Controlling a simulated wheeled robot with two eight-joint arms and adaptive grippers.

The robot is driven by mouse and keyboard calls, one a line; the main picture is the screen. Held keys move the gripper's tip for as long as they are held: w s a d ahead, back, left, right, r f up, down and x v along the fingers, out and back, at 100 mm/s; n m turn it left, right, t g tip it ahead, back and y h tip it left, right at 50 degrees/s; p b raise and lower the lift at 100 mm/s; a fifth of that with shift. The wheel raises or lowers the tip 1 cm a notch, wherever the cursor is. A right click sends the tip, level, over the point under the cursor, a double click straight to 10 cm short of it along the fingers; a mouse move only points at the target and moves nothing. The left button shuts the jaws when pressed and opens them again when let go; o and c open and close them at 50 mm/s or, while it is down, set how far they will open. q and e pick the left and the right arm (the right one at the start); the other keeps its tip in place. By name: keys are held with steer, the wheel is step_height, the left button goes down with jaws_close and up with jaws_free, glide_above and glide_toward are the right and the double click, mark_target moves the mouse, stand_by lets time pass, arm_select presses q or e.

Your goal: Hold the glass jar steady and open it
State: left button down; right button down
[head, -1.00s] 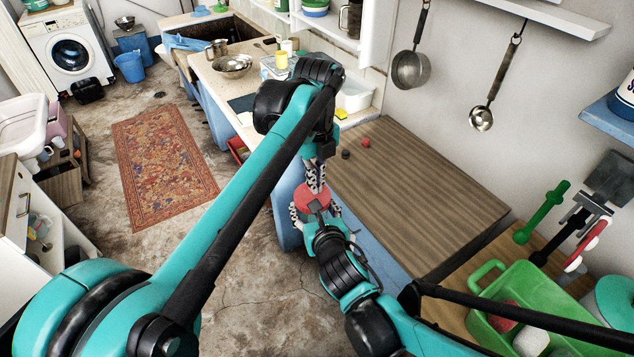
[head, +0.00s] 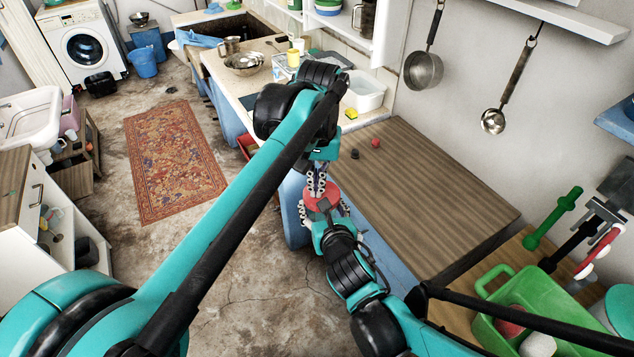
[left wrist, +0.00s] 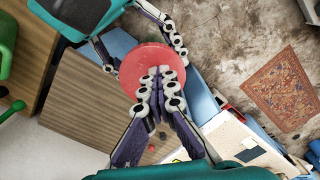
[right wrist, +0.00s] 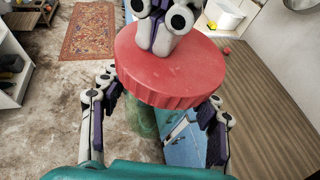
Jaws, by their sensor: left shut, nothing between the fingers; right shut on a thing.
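The glass jar has a wide red lid (head: 324,198) with a ribbed rim. Its clear, greenish glass body (right wrist: 146,122) shows below the lid in the right wrist view. My right gripper (head: 326,214) is shut on the jar, with one finger on each side below the lid, and holds it in the air. My left gripper (left wrist: 160,82) comes from above, with its fingers together and empty, tips over the middle of the lid (left wrist: 150,60). I cannot tell whether they touch it. The lid sits on the jar. The left gripper (right wrist: 160,25) hides part of the lid.
A wooden worktop (head: 420,185) lies right of the jar, mostly bare, with a small red thing (head: 376,143) and a dark one (head: 355,154) at its far end. A green basket (head: 497,280) stands at lower right. Open floor (head: 250,275) lies to the left.

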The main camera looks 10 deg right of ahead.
arm_select(q)
steer(key=n, duration=0.4)
steer(key=shift+s+d+n, duration=0.15)
steer(key=shift+s+n, duration=0.1)
steer(key=shift+n, duration=0.05)
steer(key=n, duration=0.6)
steer(key=shift+s+d+n, duration=0.2)
steer(key=shift+d+n, duration=0.1)
steer(key=shift+n, duration=0.1)
steer(key=n, duration=0.4)
steer(key=shift+d+n, duration=0.25)
steer(key=shift+n, duration=0.05)
steer(key=n, duration=0.5)
steer(key=shift+w+d+n, duration=0.1)
steer(key=shift+d+n, duration=0.15)
steer(key=shift+n, duration=0.15)
steer(key=c, duration=1.7)
jaws_free()
steer(key=shift+r, duration=0.1)
